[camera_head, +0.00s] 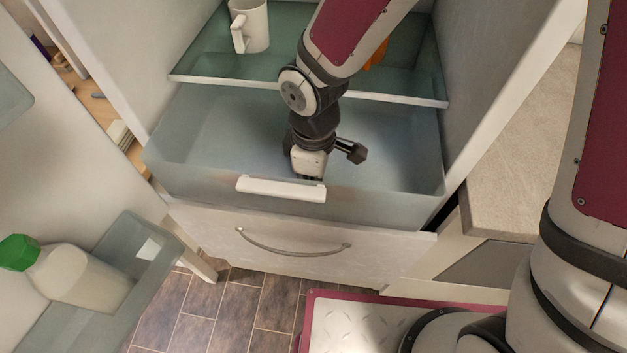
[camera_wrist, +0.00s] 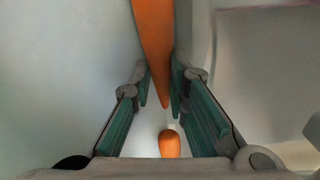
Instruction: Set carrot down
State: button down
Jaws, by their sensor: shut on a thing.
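An orange carrot (camera_wrist: 154,45) shows in the wrist view, running from the top edge to a tapered point between the teal fingers of my gripper (camera_wrist: 161,85). The fingers are shut on it. A second, rounded orange piece (camera_wrist: 169,143) shows lower between the fingers; I cannot tell whether it is separate. In the head view my gripper (camera_head: 312,172) points down inside the clear fridge drawer (camera_head: 400,182), near its front wall. The carrot is hidden there by the gripper and the drawer front.
A white mug (camera_head: 250,27) stands on the glass shelf above the drawer. An orange thing (camera_head: 377,57) is partly hidden behind my arm. A green-capped bottle (camera_head: 75,275) lies in the door bin at left. The drawer's left and right parts look clear.

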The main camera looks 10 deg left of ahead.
jog(key=shift+f, duration=0.1)
jog(key=c, duration=1.6)
grip_release()
jog(key=shift+o, duration=0.2)
notch_tip(320, 180, up, 12)
jog(key=p, duration=0.2)
jog(key=shift+w, duration=0.1)
